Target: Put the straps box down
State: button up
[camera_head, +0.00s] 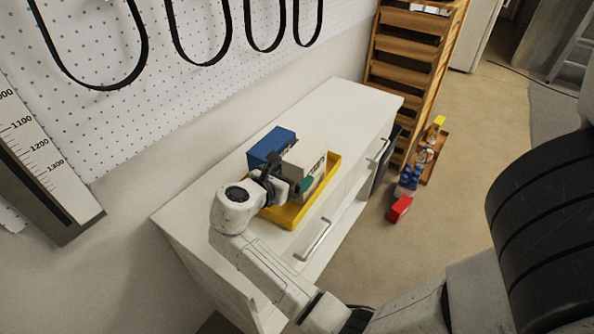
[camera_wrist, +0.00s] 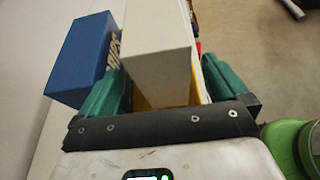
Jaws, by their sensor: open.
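A white box (camera_head: 306,162) with dark lettering on its side stands in a yellow tray (camera_head: 318,200) on the white cabinet. A blue box (camera_head: 271,146) stands beside it to the left, on the cabinet top. I cannot read which one is labelled straps. My gripper (camera_head: 287,186) is at the near end of the white box. In the wrist view the open green fingers (camera_wrist: 160,68) lie on either side of the white box (camera_wrist: 157,50). The left finger is close to the blue box (camera_wrist: 82,60). The tray's floor is mostly hidden.
The white cabinet top (camera_head: 335,105) is clear beyond the boxes. Handles (camera_head: 314,240) stick out from the cabinet front. A wooden shelf rack (camera_head: 411,55) stands behind it. A red box (camera_head: 400,208) and several small items lie on the floor. Black straps (camera_head: 200,45) hang on the pegboard.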

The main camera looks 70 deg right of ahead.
jog(key=v, duration=0.6)
dwell(0.5)
